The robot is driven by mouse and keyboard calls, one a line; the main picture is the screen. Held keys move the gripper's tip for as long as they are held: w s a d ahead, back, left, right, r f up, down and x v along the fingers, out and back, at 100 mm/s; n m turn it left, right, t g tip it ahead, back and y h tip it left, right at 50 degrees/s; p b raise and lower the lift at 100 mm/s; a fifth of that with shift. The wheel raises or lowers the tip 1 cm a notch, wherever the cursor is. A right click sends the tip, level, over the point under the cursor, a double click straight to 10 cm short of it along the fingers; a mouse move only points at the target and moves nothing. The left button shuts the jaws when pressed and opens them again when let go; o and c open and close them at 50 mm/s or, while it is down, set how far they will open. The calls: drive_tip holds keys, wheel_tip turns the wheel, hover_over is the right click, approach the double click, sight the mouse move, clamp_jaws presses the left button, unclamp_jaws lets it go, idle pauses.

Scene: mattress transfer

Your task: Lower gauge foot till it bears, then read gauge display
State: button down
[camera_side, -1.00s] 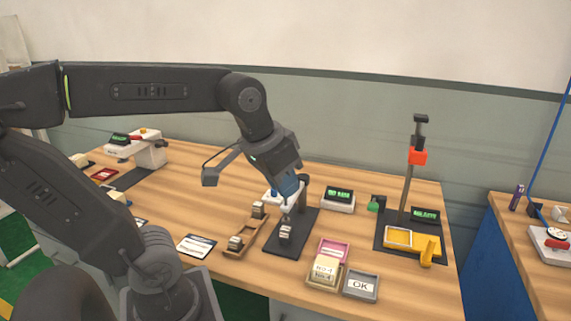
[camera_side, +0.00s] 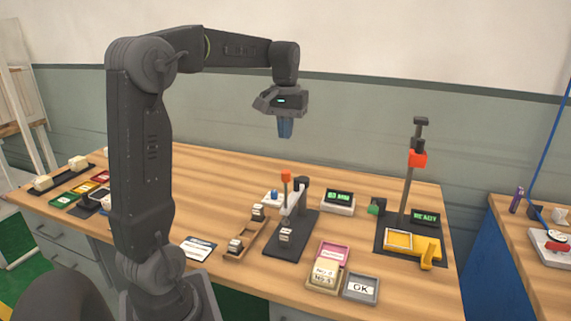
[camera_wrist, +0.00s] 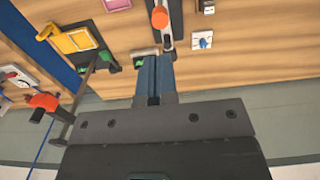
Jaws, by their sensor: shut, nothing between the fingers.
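The lever gauge stands mid-table, with a dark base (camera_side: 279,247), a pale arm (camera_side: 293,205) and an orange knob (camera_side: 286,177) upright on top. The knob also shows in the wrist view (camera_wrist: 159,18). A small pale block with a dark label (camera_side: 286,236) sits on the base under the arm's front end. I cannot tell if the foot touches it. The gauge display (camera_side: 339,195) behind has green characters, possibly a millimetre value, too small to read surely. My gripper (camera_side: 285,136) is shut and empty, high above and behind the gauge; its blue fingers (camera_wrist: 154,62) point down.
A wooden rack (camera_side: 244,238) with small blocks lies left of the gauge. A tall stand with a red block (camera_side: 417,159) and its own display (camera_side: 425,217) is at right. A pink tray (camera_side: 333,251) and a grey OK tray (camera_side: 361,287) are in front. The table's rear middle is clear.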

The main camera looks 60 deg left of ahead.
sight(286, 172)
wheel_tip(286, 172, down, 9)
drive_tip(key=shift+f, duration=0.1)
drive_tip(key=shift+f, duration=0.1)
idle(0.4)
wheel_tip(286, 172, down, 3)
drive_tip(key=shift+r, duration=0.25)
wheel_tip(286, 172, up, 14)
idle(0.6)
drive_tip(key=shift+d, duration=0.15)
